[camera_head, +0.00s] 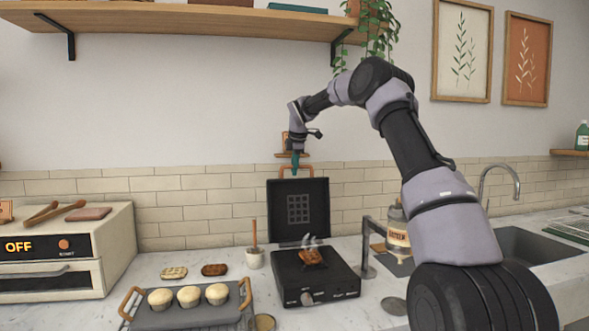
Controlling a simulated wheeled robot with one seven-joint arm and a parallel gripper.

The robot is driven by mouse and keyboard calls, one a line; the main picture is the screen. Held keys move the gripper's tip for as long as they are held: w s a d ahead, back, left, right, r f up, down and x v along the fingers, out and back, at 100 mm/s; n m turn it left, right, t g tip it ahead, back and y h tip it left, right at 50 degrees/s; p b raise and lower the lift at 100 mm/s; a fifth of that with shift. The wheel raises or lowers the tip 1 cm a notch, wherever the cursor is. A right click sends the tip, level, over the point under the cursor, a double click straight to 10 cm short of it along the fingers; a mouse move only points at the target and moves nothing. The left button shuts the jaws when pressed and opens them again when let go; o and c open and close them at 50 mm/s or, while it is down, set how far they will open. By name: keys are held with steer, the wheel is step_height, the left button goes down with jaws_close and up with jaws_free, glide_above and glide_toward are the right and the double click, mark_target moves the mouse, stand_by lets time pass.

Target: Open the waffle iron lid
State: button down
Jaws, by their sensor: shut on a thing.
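The waffle iron's black base (330,282) sits on the counter, with a steaming brown waffle (311,257) on it. Its black lid (316,224) stands roughly upright behind the base, its inner face with a grid patch toward me. A wooden-coloured handle (310,178) tops the lid. My gripper (295,166) reaches down from above and is shut at this handle. The fingertips are small in the picture, so the exact contact is hard to see.
A toaster oven (118,226) reading OFF stands at the left. A tray (188,322) with three muffins is in front. A small pot (254,259) stands left of the iron, a labelled dispenser (398,238) and sink (540,246) to the right. A shelf (200,22) hangs above.

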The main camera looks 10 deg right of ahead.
steer(key=c, duration=1.1)
jaws_free()
steer(key=v, duration=1)
steer(key=shift+s+r, duration=0.2)
steer(key=shift+r, duration=0.1)
